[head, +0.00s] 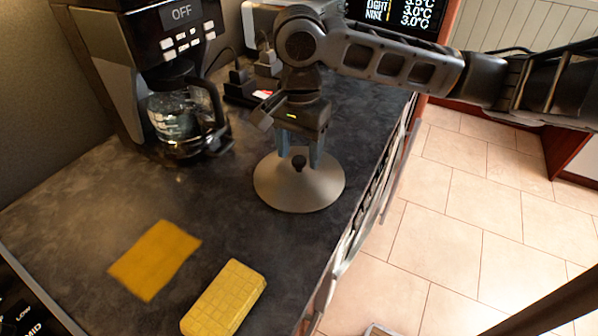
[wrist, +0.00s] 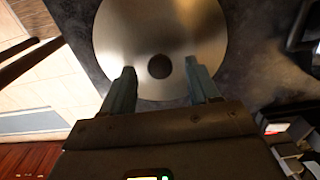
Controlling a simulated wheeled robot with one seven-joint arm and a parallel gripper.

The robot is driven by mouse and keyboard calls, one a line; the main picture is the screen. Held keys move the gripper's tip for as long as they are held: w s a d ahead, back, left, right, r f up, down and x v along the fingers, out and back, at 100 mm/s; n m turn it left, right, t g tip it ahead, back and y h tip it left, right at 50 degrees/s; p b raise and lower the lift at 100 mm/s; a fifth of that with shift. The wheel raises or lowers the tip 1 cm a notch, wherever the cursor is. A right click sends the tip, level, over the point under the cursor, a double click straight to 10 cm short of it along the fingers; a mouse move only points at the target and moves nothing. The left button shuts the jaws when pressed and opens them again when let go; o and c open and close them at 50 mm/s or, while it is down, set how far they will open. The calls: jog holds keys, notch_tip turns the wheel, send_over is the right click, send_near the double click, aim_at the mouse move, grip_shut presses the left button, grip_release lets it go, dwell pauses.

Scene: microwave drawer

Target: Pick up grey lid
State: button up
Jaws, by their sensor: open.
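The grey lid (head: 285,190) is a round metal cone with a small dark knob (head: 299,163) on top. It lies on the dark counter near its right edge. My gripper (head: 300,158) points down over the lid, with its fingers on either side of the knob in the head view. In the wrist view the lid (wrist: 158,30) fills the upper middle, and the knob (wrist: 159,66) shows between and slightly beyond the tips of my open gripper (wrist: 157,78). Whether the fingers touch the lid cannot be told.
A coffee maker (head: 150,60) with a glass pot (head: 180,120) stands at the back left. A yellow cloth (head: 155,260) and a yellow sponge-like block (head: 224,298) lie on the counter (head: 90,190) in front. Dark items (head: 240,88) stand behind the lid. The tiled floor (head: 450,220) is right.

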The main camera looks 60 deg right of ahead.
jog(key=shift+f, duration=0.55)
grip_shut()
dwell(0.4)
